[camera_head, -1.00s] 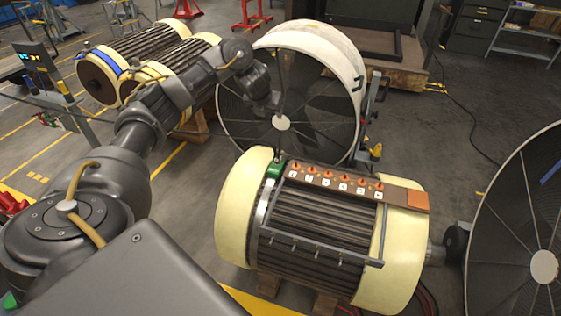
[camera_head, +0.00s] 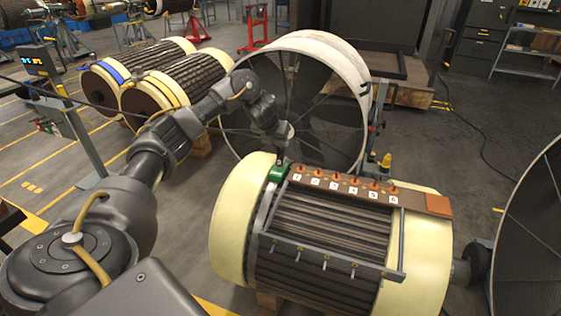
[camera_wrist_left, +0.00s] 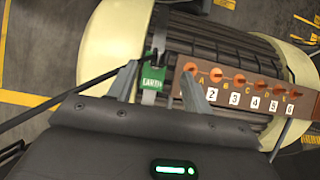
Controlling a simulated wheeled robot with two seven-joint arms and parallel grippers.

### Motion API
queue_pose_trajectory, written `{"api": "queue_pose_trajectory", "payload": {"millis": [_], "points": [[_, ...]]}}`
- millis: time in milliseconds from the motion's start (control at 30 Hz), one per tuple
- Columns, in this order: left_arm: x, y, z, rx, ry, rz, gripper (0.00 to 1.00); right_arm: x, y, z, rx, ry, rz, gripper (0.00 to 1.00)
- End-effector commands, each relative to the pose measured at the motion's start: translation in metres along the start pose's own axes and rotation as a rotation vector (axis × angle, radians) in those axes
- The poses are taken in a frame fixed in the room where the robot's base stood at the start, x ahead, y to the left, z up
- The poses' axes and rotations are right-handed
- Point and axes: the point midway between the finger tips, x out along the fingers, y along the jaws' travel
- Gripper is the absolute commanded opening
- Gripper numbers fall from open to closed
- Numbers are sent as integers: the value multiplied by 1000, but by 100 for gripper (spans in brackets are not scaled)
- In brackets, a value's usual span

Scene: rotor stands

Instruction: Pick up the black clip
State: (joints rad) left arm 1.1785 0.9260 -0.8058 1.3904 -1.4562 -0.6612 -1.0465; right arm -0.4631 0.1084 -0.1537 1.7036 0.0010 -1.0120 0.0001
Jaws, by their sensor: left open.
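The black clip (camera_wrist_left: 157,46) shows in the left wrist view as a small dark piece at the end of a black cable (camera_wrist_left: 60,97). It is at the upper end of the green EARTH block (camera_wrist_left: 152,76), on the rotor's edge. My left gripper (camera_wrist_left: 152,70) is open, with one grey finger on each side of the block and just below the clip. In the head view my left gripper (camera_head: 280,152) points down over the green block (camera_head: 278,173), and the clip is too small to make out there. Whether a finger touches it I cannot tell. My right gripper is not in view.
The cream-ended rotor (camera_head: 232,225) carries a brown strip (camera_head: 438,205) with numbered tags and several orange knobs (camera_head: 341,178) right of the block. A grey rail (camera_head: 330,258) crosses its front. A large white-rimmed fan (camera_head: 330,52) stands close behind. Open floor (camera_head: 470,110) lies right.

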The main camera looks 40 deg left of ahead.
Motion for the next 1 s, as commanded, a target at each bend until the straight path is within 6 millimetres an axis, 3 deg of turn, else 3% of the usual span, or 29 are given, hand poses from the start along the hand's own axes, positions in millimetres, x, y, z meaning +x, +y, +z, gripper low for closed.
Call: {"api": "queue_pose_trajectory", "payload": {"millis": [333,633,1000], "points": [[41,0,-3,-3,4,-1,50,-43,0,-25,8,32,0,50],[49,0,-2,-2,3,0,50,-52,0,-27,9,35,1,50],[96,-1,-5,-3,4,0,50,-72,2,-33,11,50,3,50]]}}
